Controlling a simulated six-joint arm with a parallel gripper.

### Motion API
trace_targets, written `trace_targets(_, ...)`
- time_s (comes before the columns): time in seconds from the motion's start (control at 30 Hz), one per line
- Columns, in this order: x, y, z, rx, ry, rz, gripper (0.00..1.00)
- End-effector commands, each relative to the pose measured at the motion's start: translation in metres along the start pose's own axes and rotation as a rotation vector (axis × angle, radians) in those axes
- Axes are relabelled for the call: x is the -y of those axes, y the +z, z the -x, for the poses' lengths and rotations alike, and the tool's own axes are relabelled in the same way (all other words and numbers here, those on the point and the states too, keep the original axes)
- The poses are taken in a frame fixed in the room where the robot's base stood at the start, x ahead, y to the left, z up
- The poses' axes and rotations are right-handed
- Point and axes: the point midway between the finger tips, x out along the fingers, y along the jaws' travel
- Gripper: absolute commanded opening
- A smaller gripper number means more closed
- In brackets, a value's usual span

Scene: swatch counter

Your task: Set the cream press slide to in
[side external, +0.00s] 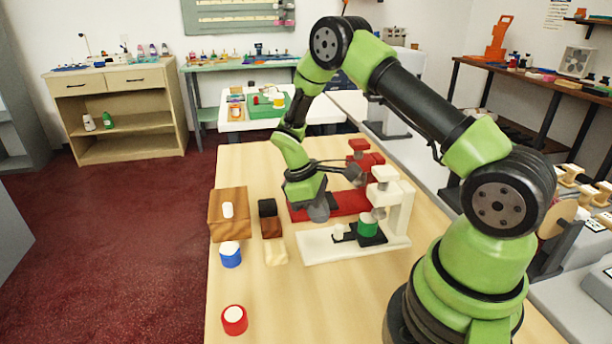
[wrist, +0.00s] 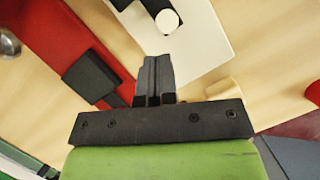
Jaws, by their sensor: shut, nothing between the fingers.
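The cream press (side external: 393,200) stands right of my gripper, its long base (side external: 325,250) reaching left. Its black slide (side external: 372,240) carries a green pot (side external: 368,229), close to the press head; I cannot tell exactly how far in it sits. A white knob (side external: 339,231) is at the slide's left end; the knob (wrist: 168,20) also shows at the top of the wrist view. My gripper (side external: 319,214) is low beside the base's left part. In the wrist view its fingers (wrist: 155,75) are shut and empty, pointing toward the cream base (wrist: 200,45), apart from the knob.
A red press (side external: 367,162) stands behind; its black slide (wrist: 92,78) shows in the wrist view. The front table is clear.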

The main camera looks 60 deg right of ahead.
Motion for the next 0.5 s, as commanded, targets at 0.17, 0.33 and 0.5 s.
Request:
trace_targets(0.17, -0.001, 0.0, 0.05, -0.009, 0.006, -0.002, 0.0)
trace_targets(0.33, -0.001, -0.001, 0.082, -0.009, 0.006, -0.001, 0.0)
trace_targets(0.5, -0.001, 0.002, 0.096, -0.004, -0.003, -0.013, 0.14)
